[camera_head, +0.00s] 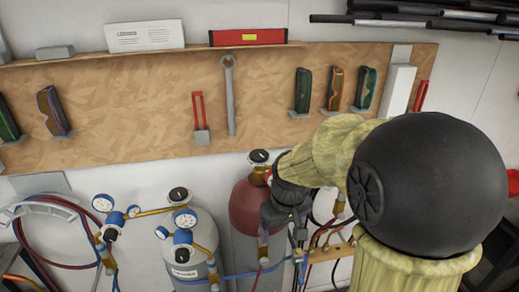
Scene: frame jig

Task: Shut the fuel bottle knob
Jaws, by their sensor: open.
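A dark red bottle (248,207), which looks like the fuel bottle, stands against the wall at the lower middle. A round black knob (258,156) with a white mark sits on its top. My gripper (272,196) is black and reaches in from the right, beside the upper right part of the red bottle. It is open, and I see nothing held in it. The gripper overlaps the bottle's right side and hides part of its valve. Whether its fingers touch the bottle or knob cannot be told.
A grey bottle (203,240) with its own black knob (179,194) stands to the left. Blue-rimmed gauges (185,218) and blue and red hoses (75,207) surround it. A wooden board (140,100) with tools spans the wall above. My arm covers the right side.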

